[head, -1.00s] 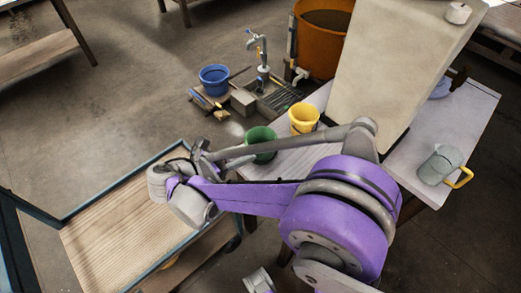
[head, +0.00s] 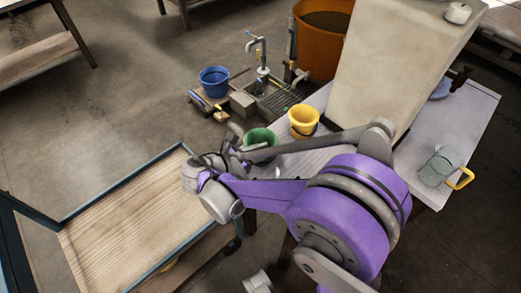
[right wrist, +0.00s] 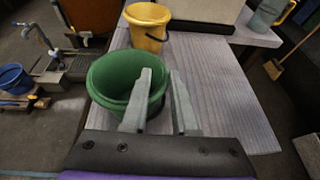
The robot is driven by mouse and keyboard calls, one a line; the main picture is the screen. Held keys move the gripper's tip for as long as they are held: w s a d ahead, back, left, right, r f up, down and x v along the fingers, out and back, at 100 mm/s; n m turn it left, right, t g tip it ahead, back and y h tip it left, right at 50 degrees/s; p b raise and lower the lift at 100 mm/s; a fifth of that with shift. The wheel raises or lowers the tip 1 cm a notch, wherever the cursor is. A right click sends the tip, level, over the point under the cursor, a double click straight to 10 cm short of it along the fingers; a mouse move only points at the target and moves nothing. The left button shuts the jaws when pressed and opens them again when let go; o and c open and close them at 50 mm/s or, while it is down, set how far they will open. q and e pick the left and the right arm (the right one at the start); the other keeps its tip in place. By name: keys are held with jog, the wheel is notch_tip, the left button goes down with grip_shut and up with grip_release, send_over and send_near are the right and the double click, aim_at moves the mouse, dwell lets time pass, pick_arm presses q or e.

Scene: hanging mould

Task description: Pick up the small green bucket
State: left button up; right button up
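The small green bucket (head: 261,137) stands upright on the near left end of the pale bench, partly hidden by my right arm in the head view. In the right wrist view the green bucket (right wrist: 108,80) is just ahead and shows its open top. My right gripper (right wrist: 160,82) is open, with a gap between its two grey fingers. The left finger overlaps the bucket's right side and the right finger is just outside it; contact cannot be told. In the head view the right gripper (head: 236,140) is at the bucket's left. My left gripper is not in view.
A yellow bucket (head: 303,121) stands behind the green one on the bench (head: 437,200). A grey jug (head: 440,167) is at the right and a big pale block (head: 393,70) behind. A blue bucket (head: 214,80) is near the tap (head: 258,52). A wooden cart (head: 120,222) is at left.

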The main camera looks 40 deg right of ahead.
grip_shut()
dwell(1.2)
